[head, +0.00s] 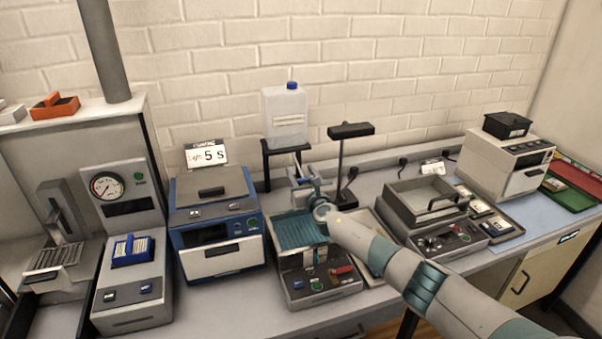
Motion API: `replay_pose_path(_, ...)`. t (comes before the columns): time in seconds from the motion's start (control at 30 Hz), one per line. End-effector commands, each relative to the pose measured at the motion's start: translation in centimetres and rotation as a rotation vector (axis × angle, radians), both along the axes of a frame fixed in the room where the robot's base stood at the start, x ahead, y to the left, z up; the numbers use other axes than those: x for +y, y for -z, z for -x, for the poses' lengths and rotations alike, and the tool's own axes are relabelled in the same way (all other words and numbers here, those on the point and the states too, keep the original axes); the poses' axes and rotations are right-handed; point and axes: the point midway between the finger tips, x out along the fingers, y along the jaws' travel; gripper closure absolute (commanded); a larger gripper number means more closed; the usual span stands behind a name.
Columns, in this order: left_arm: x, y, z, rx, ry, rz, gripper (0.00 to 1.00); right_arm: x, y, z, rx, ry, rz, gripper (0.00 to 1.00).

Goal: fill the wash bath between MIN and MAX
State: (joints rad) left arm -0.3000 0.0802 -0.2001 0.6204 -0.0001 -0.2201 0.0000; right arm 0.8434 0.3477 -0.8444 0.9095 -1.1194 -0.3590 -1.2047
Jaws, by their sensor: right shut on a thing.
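The wash bath (295,231) is a teal tray on a grey unit with a control panel, in the middle of the bench. Its MIN and MAX marks and any water level are too small to tell. A translucent jug with a blue cap (286,112) stands on a black stand (285,149) behind the bath. My right gripper (299,178) is just below the jug, above the bath's back edge. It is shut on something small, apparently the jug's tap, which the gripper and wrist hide. My left gripper is not in view.
A blue machine (219,250) and a gauge unit (140,210) stand left of the bath. A black lamp (351,130) rises behind my right wrist. My right forearm crosses the bench front.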

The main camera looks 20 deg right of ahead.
Motion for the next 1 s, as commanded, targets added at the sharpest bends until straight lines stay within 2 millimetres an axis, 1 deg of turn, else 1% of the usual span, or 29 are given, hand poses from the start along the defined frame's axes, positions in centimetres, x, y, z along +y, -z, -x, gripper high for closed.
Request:
replay_pose_path(0.03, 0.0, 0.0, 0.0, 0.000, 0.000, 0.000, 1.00, -0.1, -0.1, 0.0, -0.001, 0.001, 0.000, 0.43)
replay_pose_path(0.07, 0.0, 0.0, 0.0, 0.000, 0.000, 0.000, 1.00, -0.1, -0.1, 0.0, -0.001, 0.001, 0.000, 0.36)
replay_pose_path(0.1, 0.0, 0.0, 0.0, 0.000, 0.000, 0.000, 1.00, -0.1, -0.1, 0.0, -0.001, 0.001, 0.000, 0.31)
replay_pose_path(0.4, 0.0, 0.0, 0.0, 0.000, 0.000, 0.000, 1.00, 0.0, 0.0, 0.0, 0.000, 0.000, 0.000, 0.31)
replay_pose_path(0.57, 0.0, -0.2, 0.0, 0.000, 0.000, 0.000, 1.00, 0.0, -0.1, 0.4, -0.001, -0.001, -0.001, 0.31)
replay_pose_path(0.77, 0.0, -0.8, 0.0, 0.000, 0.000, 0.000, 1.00, -0.1, -0.1, 1.7, -0.001, 0.000, 0.000, 0.31)
replay_pose_path(1.0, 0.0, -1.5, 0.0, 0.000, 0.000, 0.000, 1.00, -0.1, 0.0, 4.6, -0.001, -0.001, 0.000, 0.31)
